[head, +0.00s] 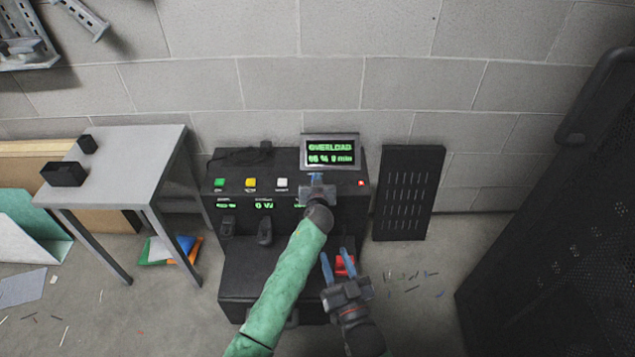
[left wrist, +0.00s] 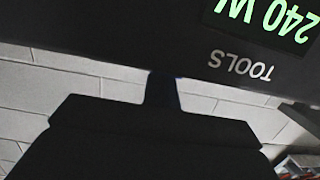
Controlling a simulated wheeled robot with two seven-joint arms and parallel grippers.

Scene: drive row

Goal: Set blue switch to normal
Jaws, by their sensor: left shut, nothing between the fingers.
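A black control box (head: 232,243) stands against the wall in the head view. Its top carries a green button (head: 219,183), a yellow button (head: 250,183), a white button (head: 282,183) and a small red one (head: 361,183). I cannot make out a blue switch apart from my blue fingertips; it may be hidden by my left gripper. My left gripper (head: 316,178) is shut and empty, over the top panel just below the screen. My right gripper (head: 337,257) is open, lower, by a red object (head: 345,266) at the box's lower right.
The screen (head: 331,152) reads OVERLOAD. Green readouts line the box front; one (left wrist: 262,18) shows 240 W upside down in the left wrist view, by TOOLS. A grey table (head: 130,165) stands left, a perforated black panel (head: 408,192) right, a dark cabinet (head: 560,250) far right.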

